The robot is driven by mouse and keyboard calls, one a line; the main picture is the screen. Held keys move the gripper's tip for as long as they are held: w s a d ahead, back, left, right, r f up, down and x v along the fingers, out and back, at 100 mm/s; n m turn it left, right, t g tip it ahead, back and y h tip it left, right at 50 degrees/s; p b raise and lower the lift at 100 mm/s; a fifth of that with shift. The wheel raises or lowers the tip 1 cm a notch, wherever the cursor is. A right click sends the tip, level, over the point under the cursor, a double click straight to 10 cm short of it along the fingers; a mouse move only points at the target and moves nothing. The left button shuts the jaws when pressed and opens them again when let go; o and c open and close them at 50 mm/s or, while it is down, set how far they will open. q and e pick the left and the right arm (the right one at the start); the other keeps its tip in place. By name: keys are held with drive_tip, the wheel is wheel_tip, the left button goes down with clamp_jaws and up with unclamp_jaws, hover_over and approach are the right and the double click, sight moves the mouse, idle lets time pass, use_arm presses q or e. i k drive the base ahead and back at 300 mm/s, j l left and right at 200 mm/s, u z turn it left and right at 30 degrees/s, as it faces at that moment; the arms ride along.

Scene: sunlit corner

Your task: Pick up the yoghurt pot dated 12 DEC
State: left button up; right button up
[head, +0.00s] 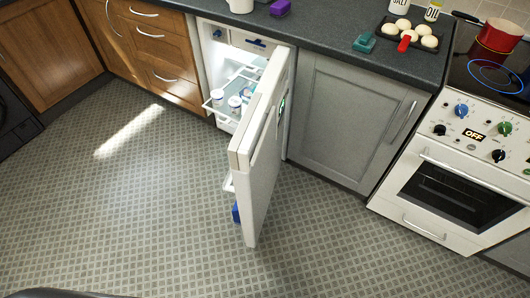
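A small fridge (204,60) under the counter has its white door (262,165) standing open towards me. Neither of my grippers is in view.
The floor (130,210) before the fridge is clear. A blue item (236,212) shows low behind the door's edge. Right of the fridge stand a grey cupboard (345,120) and a white oven (450,190). A red pan (497,36) sits on the hob, and a bun tray (388,39) on the counter.

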sight(234, 103)
drive_tip(key=i+j+z, duration=0.15)
drive_tip(key=z, duration=0.3)
drive_tip(key=i+j+z, duration=0.1)
drive_tip(key=j+z, duration=0.35)
drive_tip(key=i+j+z, duration=0.1)
drive_tip(key=j+z, duration=0.15)
drive_tip(key=z, duration=0.2)
drive_tip(key=j+z, duration=0.45)
drive_tip(key=l, duration=0.1)
